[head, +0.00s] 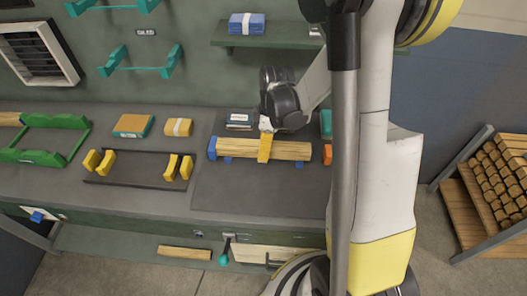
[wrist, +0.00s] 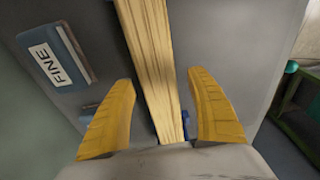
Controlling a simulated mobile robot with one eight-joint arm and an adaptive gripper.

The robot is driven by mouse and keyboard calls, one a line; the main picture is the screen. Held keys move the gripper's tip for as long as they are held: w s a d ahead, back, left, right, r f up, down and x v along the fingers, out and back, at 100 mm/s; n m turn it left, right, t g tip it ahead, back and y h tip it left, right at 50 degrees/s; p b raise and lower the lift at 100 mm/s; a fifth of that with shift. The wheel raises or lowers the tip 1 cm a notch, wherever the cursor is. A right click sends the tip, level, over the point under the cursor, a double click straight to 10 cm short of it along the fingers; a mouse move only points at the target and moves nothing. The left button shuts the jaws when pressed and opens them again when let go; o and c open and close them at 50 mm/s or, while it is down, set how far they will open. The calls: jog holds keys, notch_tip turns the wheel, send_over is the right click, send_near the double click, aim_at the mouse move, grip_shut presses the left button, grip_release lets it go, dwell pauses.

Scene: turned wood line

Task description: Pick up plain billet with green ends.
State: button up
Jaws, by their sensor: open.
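A plain wooden billet (head: 285,150) lies level near the back of the dark mat, on small blue supports. Its left end looks blue in the head view, not green; an orange piece (head: 328,154) shows at its right, partly behind my arm. My gripper (head: 264,150) is above the billet's middle with its yellow fingers reaching down. In the wrist view the billet (wrist: 152,60) runs lengthwise between the two open fingers, with a gap on each side. Its ends are out of that view. I see no billet with clearly green ends.
A blue block marked FINE (wrist: 55,55) lies near the billet in the wrist view. A black tray with yellow cradles (head: 138,170), a green rack (head: 45,140) and two small blocks (head: 133,125) stand to the left. A log rack (head: 495,175) is at right.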

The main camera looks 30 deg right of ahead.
jog(key=shift+w+f, duration=0.1)
jog(key=shift+f, duration=0.6)
jog(key=shift+r, duration=0.1)
grip_shut()
